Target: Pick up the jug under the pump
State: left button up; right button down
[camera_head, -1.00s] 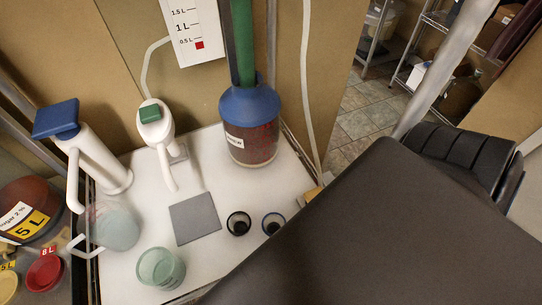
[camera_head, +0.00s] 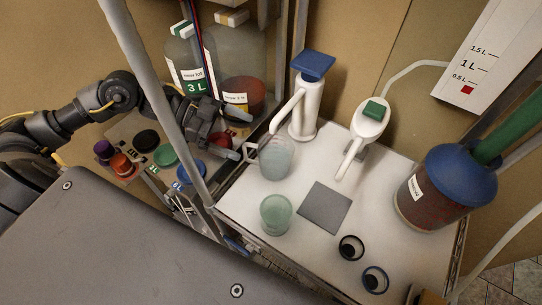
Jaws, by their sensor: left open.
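The jug (camera_head: 278,160) is a pale translucent vessel with a white handle on its left side. It stands upright on the white table (camera_head: 330,245), below the spout of the white pump with the blue top (camera_head: 306,100). My left gripper (camera_head: 230,146) is open and empty, just left of the jug's handle. The gap between its fingers and the handle is small, and I cannot tell whether they touch. The fingertips are dark and hard to make out. My right gripper is not in view.
A green translucent cup (camera_head: 276,215) stands in front of the jug. A second pump with a green top (camera_head: 371,122), a grey mat (camera_head: 326,207), two dark rings and a blue-lidded vessel (camera_head: 446,185) are to the right. An upright pole (camera_head: 155,95) crosses in front of my left arm.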

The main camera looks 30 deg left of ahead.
aim_at(261, 143)
pick_arm(q)
jog(key=shift+x, duration=0.85)
jog(key=shift+w+d+p, duration=0.15)
jog(key=shift+d+p, duration=0.25)
jog(key=shift+p, duration=0.1)
jog(key=x, duration=0.1)
jog(key=p+x, duration=0.1)
jog(key=x, duration=0.1)
jog(key=shift+w+d+f+p, duration=0.15)
jog(key=shift+w+f+p, duration=0.15)
jog(key=shift+f, duration=0.05)
jog(key=shift+d+f, duration=0.3)
